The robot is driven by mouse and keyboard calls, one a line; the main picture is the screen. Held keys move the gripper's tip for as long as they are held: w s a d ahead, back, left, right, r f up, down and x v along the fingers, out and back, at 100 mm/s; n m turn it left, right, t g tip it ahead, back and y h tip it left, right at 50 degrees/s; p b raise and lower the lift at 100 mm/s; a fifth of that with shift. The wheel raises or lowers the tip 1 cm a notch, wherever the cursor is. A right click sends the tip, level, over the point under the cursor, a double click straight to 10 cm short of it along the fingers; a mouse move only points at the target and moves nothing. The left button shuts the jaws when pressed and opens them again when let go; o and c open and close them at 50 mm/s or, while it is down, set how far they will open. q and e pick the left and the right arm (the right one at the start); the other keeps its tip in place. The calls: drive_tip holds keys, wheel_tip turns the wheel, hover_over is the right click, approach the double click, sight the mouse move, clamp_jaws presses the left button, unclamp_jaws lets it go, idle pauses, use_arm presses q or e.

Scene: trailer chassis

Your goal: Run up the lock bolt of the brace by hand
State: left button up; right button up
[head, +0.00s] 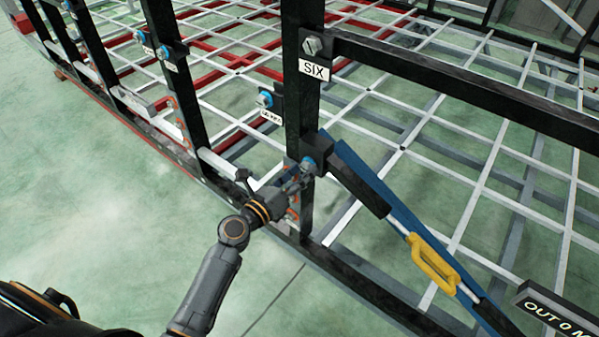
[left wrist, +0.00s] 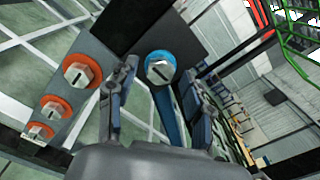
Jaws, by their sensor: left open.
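The lock bolt (left wrist: 160,67) is a silver hex head with a dark line across it on a blue washer. It sits on a black block and lies between the two fingers in the left wrist view. In the head view the blue-marked bolt (head: 308,164) shows at the upper end of the brace (head: 362,178), a blue and black bar with a yellow handle (head: 432,262). My left gripper (head: 300,183) is open in front of the bolt; its fingers also show in the left wrist view (left wrist: 157,100). I cannot tell whether they touch it. My right gripper is not in view.
The black post (head: 302,110) carries a "SIX" label (head: 314,70) and another blue-marked bolt (head: 265,99). Several orange-washered bolts (left wrist: 80,72) sit beside the lock bolt. A white grid (head: 480,140) lies behind; the green floor (head: 100,220) is clear at left.

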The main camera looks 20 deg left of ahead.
use_arm(q)
clamp_jaws()
drive_tip(key=shift+m, duration=0.4)
